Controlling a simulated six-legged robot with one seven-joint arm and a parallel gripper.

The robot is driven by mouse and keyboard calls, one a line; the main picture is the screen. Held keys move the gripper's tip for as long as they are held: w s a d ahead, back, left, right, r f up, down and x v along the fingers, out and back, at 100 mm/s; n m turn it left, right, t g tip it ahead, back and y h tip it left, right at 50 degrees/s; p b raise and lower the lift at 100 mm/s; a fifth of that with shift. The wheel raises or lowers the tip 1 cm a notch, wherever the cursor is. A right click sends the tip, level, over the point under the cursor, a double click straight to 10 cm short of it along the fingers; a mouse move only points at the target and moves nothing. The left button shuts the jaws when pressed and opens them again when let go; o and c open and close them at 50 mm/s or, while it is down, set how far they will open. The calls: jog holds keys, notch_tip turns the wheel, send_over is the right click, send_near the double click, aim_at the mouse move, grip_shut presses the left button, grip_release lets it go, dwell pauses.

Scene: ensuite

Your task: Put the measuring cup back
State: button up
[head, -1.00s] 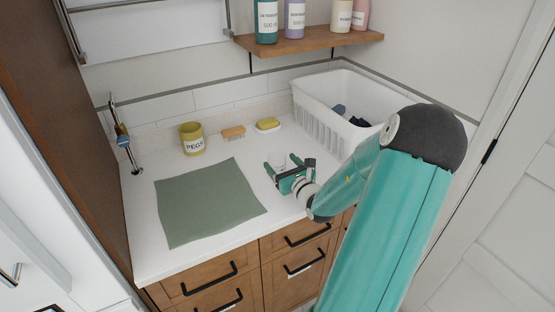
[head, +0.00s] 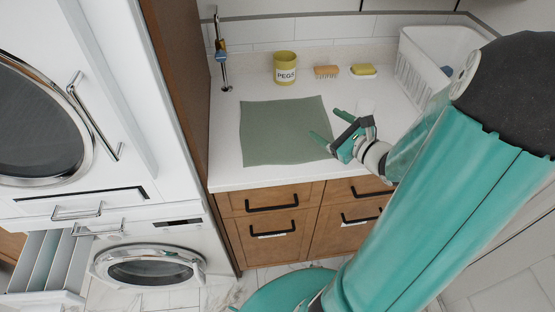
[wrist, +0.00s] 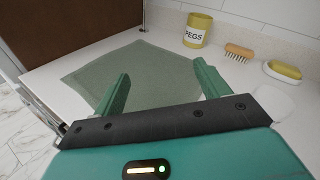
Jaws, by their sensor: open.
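A small whitish cup-like thing, apparently the measuring cup (head: 366,106), stands on the counter just behind and right of my gripper (head: 330,127). In the wrist view its pale shape (wrist: 273,100) shows outside the right finger, partly hidden by my gripper. My gripper (wrist: 162,72) is open, with nothing between its fingers. Its fingertips are over or near the right edge of the green cloth (head: 283,130).
A yellow pegs pot (head: 285,68), a brush (head: 326,72) and a soap dish (head: 362,71) stand along the back. A white basket (head: 412,72) is at right. At lower left, a compartmented drawer (head: 48,262) is open beside the washing machine (head: 150,268).

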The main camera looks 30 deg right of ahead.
jog(key=s+a+r+n+g+y, duration=0.1)
jog(key=s+a+n+g+y, duration=0.1)
jog(key=a+n+g, duration=0.55)
jog(key=s+a+r+n+g+y, duration=0.1)
jog(key=s+a+n+g+y, duration=0.15)
jog(key=a+n, duration=0.9)
jog(key=s+a+r+n+h, duration=0.3)
jog(key=s+r+n+h, duration=0.5)
jog(key=n, duration=0.2)
jog(key=shift+s+a+r+n+g, duration=0.2)
jog(key=shift+a+r+n+g, duration=0.1)
jog(key=shift+n, duration=0.1)
jog(key=shift+c, duration=0.2)
jog(key=c, duration=0.7)
jog(key=shift+a, duration=0.1)
jog(key=shift+c, duration=0.5)
